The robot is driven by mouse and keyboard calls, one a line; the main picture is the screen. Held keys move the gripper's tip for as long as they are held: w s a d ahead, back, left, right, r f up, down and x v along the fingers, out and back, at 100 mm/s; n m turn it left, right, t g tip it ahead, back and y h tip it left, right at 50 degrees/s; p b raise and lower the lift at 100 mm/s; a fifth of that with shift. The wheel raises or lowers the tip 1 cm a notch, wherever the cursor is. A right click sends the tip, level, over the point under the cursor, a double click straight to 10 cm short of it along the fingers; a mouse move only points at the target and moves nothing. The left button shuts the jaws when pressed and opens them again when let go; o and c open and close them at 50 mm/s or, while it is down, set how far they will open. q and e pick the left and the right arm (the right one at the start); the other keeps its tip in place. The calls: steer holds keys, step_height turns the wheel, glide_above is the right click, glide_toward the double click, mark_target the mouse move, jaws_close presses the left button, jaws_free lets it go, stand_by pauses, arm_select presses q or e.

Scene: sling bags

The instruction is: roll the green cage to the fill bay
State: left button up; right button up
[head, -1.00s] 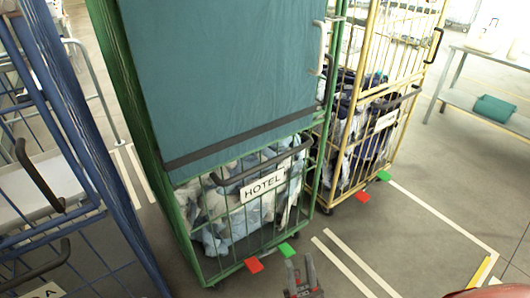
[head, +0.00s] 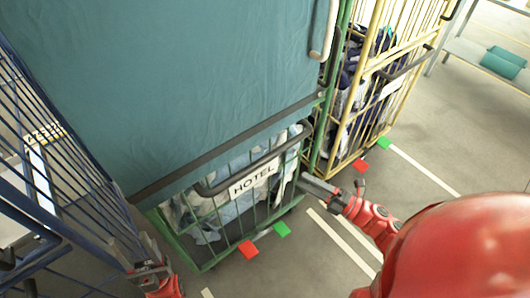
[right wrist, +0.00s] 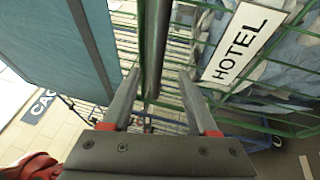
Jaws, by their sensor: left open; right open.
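The green cage (head: 237,222) stands upright ahead with a teal cover (head: 170,85) over its upper part and pale bagged laundry inside. A HOTEL sign (head: 252,181) hangs on its front, below a dark handle bar; the sign also shows in the right wrist view (right wrist: 240,42). A red pedal (head: 248,249) and a green pedal (head: 282,229) stick out at its base. My right gripper (head: 303,180) is open at the cage's right front; in the right wrist view its fingers lie either side of a dark bar (right wrist: 155,45). My left gripper (head: 142,262) is open near the lower left corner.
A blue cage (head: 75,175) stands close on the left. A yellow cage (head: 372,90) with dark bags stands close on the right. A bench (head: 480,55) with a teal box (head: 505,60) is at the upper right. White-lined floor (head: 440,165) is clear at right.

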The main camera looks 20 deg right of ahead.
mark_target(269, 159)
steer(key=p+x, duration=0.3)
steer(key=x, duration=1)
steer(key=shift+r, duration=0.15)
steer(key=shift+w+a, duration=0.45)
steer(key=shift+w, duration=0.1)
jaws_close()
